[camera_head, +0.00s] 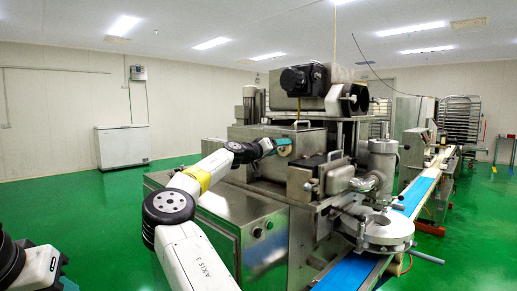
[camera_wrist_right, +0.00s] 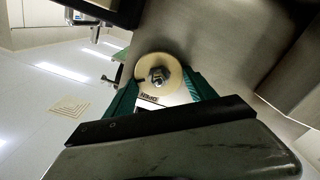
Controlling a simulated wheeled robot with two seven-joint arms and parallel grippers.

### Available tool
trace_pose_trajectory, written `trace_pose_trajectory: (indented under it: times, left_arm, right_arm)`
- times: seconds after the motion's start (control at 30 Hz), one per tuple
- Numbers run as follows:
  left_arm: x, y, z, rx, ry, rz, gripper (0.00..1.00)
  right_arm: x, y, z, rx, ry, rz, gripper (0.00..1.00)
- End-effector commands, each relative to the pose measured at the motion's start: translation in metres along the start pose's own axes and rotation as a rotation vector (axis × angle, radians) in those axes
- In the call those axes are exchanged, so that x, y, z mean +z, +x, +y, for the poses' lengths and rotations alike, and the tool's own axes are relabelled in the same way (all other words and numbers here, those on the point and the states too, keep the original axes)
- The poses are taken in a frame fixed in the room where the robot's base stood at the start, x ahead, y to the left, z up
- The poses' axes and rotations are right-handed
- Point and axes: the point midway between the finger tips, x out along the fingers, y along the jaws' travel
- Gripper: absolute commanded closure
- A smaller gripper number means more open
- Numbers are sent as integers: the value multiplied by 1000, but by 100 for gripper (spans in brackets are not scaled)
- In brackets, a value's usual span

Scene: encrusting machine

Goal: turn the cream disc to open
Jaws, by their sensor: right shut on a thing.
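The cream disc (camera_wrist_right: 150,61) is round with a metal bolt at its centre, on the machine's metal wall. In the head view the disc (camera_head: 285,147) is small and partly covered by my right gripper (camera_head: 274,147). In the wrist view the teal fingers of my right gripper (camera_wrist_right: 161,88) lie on both sides of the disc and are shut on it. A pale label with dark lettering (camera_wrist_right: 150,99) shows below the disc between the fingers. Part of my left gripper (camera_head: 62,272) shows at the bottom left, cut off, its opening unclear.
The steel encrusting machine (camera_head: 262,185) fills the middle. A blue conveyor belt (camera_head: 414,195) runs along its right side, past a round metal table (camera_head: 385,230). A white chest freezer (camera_head: 122,146) stands at the back left. Green floor is free at the left.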

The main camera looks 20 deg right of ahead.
Motion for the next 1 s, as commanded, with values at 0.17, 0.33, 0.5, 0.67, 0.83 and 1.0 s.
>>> trace_pose_trajectory:
  times: [0.17, 0.33, 0.5, 0.67, 0.83, 1.0]
  left_arm:
    - [0, 0, 0, 0, 0, 0, 64]
    - [0, 0, 0, 0, 0, 0, 64]
    - [0, 0, 0, 0, 0, 0, 64]
    - [0, 0, 0, 0, 0, 0, 64]
    - [0, 0, 0, 0, 0, 0, 64]
    - [0, 0, 0, 0, 0, 0, 64]
  right_arm:
    - [0, 0, -2, -2, -167, 1, 76]
    - [0, 0, -3, -3, -329, 1, 76]
    - [0, 0, -5, -3, -490, 2, 76]
    - [1, 0, -5, -3, -634, 2, 76]
    - [2, 0, -6, -2, -766, 2, 76]
    - [2, 0, -6, -2, -865, 2, 76]
